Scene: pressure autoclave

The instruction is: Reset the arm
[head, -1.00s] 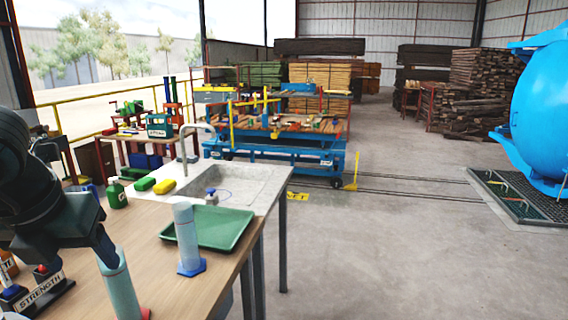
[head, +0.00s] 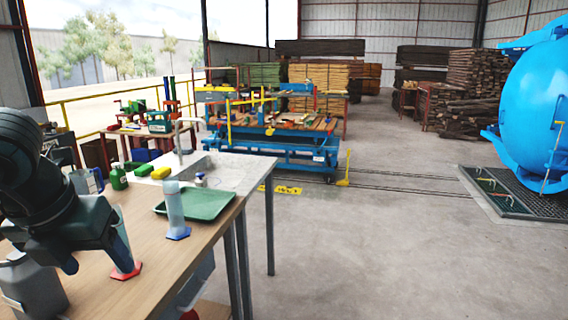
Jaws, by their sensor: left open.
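My left gripper (head: 95,252) is at the lower left, pointing down over the wooden bench (head: 165,255). It is open. A clear cylinder with a red base (head: 125,268) stands upright on the bench right beside its fingers. The gripper overlaps the upper part of this cylinder, and I cannot tell whether they touch. Another clear cylinder with a blue base (head: 176,212) stands farther right, apart from the gripper. My right gripper is not in view.
A green tray (head: 215,203) lies beyond the blue-based cylinder. A grey container (head: 32,287) stands at the lower left. The floor right of the bench is clear up to the blue autoclave (head: 535,120).

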